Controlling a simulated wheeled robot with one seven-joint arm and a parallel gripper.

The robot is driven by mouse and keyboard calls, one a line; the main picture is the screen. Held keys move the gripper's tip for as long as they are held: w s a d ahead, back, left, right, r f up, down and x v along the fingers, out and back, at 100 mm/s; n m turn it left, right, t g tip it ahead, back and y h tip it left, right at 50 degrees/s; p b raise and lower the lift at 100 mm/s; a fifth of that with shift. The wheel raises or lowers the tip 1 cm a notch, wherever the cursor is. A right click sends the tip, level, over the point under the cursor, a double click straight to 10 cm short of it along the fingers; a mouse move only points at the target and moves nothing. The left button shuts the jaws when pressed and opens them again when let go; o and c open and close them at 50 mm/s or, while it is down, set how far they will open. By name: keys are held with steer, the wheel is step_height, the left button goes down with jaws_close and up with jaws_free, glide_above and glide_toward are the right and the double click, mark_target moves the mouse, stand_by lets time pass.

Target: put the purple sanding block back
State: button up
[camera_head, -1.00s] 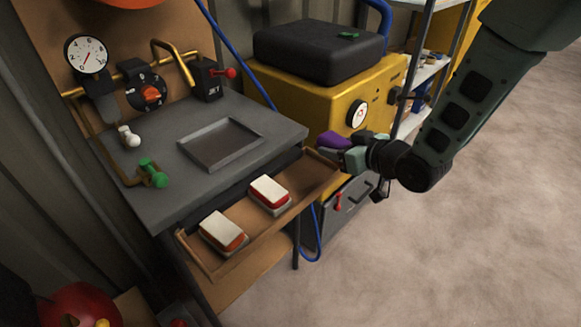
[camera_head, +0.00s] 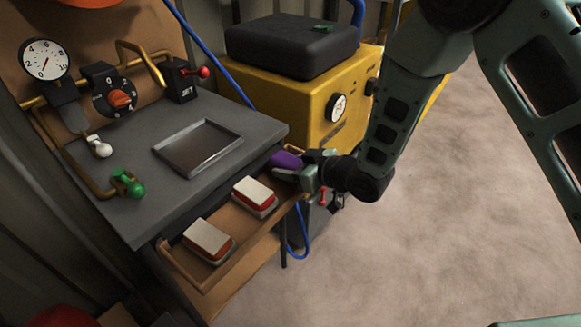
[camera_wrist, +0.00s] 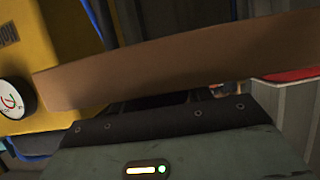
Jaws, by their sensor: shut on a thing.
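The purple sanding block (camera_head: 286,160) is held in my gripper (camera_head: 297,170), which is shut on it. The block is at the far right end of an open wooden drawer (camera_head: 182,268) under the grey bench. Whether it touches the drawer I cannot tell. Two other sanding blocks lie in the drawer, both with pale tops and red lower parts: one near the middle (camera_head: 254,194), one at the near left (camera_head: 208,240). In the wrist view a brown wooden board (camera_wrist: 180,60), likely the drawer's wall, crosses above my gripper's body; the purple block is hidden there.
The grey bench (camera_head: 230,122) with a recessed tray (camera_head: 200,148), gauge and valves stands above the drawer. A yellow machine (camera_head: 305,100) with a black case (camera_head: 290,45) on top stands behind. A blue hose hangs near the drawer's right end. Open floor lies right.

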steer(key=shift+f, duration=0.25)
steer(key=shift+f, duration=0.15)
steer(key=o, duration=1.1)
